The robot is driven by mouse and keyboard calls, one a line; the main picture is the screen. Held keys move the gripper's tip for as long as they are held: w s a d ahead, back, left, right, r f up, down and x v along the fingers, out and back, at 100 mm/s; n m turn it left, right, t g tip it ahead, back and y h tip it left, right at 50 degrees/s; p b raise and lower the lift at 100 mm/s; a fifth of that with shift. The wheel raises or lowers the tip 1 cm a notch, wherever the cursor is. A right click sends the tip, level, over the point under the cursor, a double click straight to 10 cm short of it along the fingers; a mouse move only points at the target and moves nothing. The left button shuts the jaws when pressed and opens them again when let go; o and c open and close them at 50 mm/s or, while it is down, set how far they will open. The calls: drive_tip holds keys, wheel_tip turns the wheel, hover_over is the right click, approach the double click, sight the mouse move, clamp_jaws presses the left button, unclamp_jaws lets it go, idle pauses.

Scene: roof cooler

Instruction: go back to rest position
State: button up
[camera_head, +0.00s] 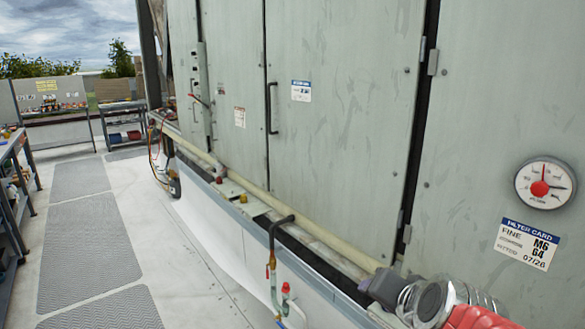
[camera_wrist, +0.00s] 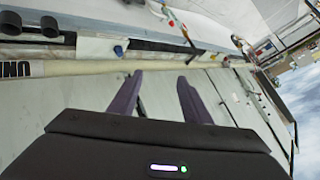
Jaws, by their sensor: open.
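My gripper (camera_wrist: 159,79) shows in the wrist view with its two dark purple fingers apart and nothing between them. The view is turned over, and the grey cabinet wall of the cooler lies behind the fingers. A pale pipe (camera_wrist: 80,67) runs across the picture beyond the fingertips. I cannot make out my gripper in the head view. The cooler's grey doors (camera_head: 340,110) are shut in the head view.
A round gauge (camera_head: 545,183) and a filter card (camera_head: 526,243) are on the right panel. A hose with taps (camera_head: 274,270) hangs from the ledge at the cooler's foot. The walkway (camera_head: 90,230) is clear. A shelf rack (camera_head: 124,125) stands far back.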

drive_tip(key=s+f+n+g, duration=0.2)
drive_tip(key=s+n, duration=0.1)
drive_tip(key=s, duration=0.4)
drive_tip(key=s+a+f+n+g, duration=0.1)
drive_tip(key=s+n, duration=0.3)
drive_tip(key=s, duration=0.4)
drive_tip(key=shift+a+f+g+h, duration=0.15)
drive_tip(key=shift+f+g+h, duration=0.3)
drive_tip(key=shift+g, duration=0.25)
